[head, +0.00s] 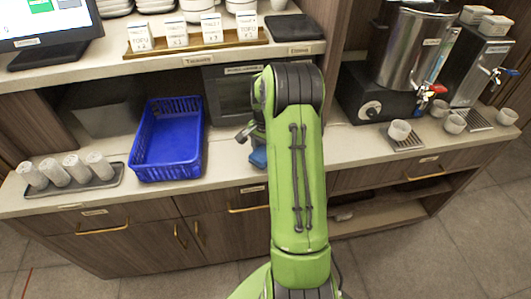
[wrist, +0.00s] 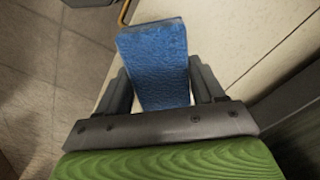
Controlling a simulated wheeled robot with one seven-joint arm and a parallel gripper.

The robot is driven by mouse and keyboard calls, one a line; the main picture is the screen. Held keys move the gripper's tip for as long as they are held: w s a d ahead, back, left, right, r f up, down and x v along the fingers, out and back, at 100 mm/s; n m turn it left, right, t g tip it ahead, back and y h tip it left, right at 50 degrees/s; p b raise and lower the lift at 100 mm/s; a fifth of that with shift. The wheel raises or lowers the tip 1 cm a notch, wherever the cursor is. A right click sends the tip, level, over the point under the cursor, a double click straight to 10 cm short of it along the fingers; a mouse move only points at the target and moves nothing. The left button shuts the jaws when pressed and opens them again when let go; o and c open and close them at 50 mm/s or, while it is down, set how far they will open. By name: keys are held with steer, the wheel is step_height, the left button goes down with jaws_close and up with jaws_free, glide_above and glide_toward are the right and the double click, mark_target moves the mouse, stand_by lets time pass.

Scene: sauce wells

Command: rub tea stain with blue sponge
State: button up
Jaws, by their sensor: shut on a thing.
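The blue sponge (wrist: 153,62) is held between the two fingers of my gripper (wrist: 160,84) in the wrist view. In the head view a small part of the blue sponge (head: 258,157) shows left of my green arm, near the counter's front edge. My gripper is mostly hidden behind the arm there. I cannot tell whether the sponge touches the counter. No tea stain can be made out in either view; the arm covers part of the counter (head: 350,150).
A blue basket (head: 168,165) stands left of the arm. Further left is a tray (head: 120,178) with rolled white items. Metal dispensers (head: 408,50) and white cups (head: 399,130) stand at the right. A dark appliance (head: 232,100) is behind the arm. The counter just right of the arm is clear.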

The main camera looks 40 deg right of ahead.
steer(key=shift+w+d+r+p, duration=0.1)
steer(key=shift+r+p, duration=0.15)
steer(key=shift+r, duration=0.15)
steer(key=shift+w+d+r+p, duration=0.1)
steer(key=shift+r+p, duration=0.15)
steer(key=shift+r, duration=0.1)
steer(key=shift+s+a+r+p, duration=0.15)
steer(key=shift+r+p, duration=0.4)
steer(key=shift+r, duration=0.3)
steer(key=shift+r+p, duration=0.9)
steer(key=shift+r, duration=0.35)
steer(key=shift+f, duration=0.1)
